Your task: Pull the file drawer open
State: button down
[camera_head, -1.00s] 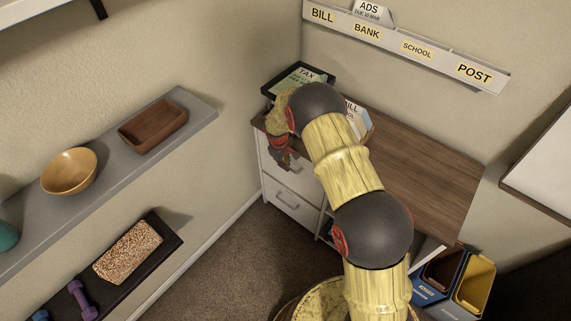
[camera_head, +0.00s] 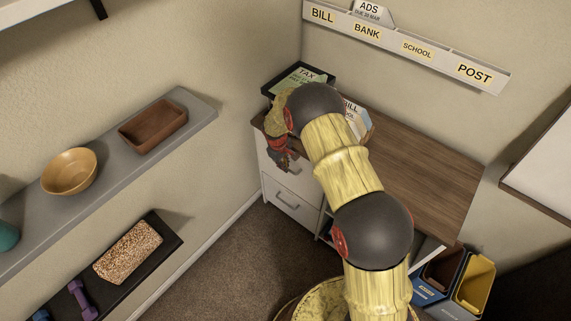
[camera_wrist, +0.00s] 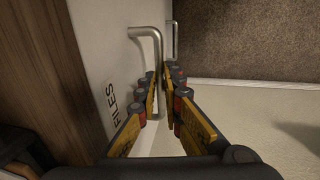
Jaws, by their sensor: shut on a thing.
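The file drawer (camera_wrist: 105,55) has a white front with the word FILES on it, and it fills the left middle of the wrist view. Its bent metal handle (camera_wrist: 150,32) runs between the fingers of my gripper (camera_wrist: 162,75), which is shut on it. In the head view, my gripper (camera_head: 285,161) is at the top drawer of the desk, and my arm hides part of the desk. The drawer front looks flush with the desk; I see no gap at its edge.
A lower drawer (camera_head: 296,207) with its own handle is below. A grey wall shelf (camera_head: 100,170) is to the left. Carpet (camera_head: 225,262) is clear in front of the drawers. Bins (camera_head: 473,287) stand at the right.

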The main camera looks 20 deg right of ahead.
jog(key=s+a, duration=0.9)
jog(key=a, duration=0.4)
jog(key=s+a, duration=1)
jog(key=a, duration=0.4)
jog(key=shift+s, duration=0.25)
jog(key=c, duration=1.9)
grip_release()
jog(key=r, duration=0.4)
jog(key=s+a+r, duration=0.1)
jog(key=r, duration=0.6)
jog(key=shift+s+a+r, duration=0.2)
jog(key=shift+a+r, duration=0.15)
jog(key=shift+a, duration=0.05)
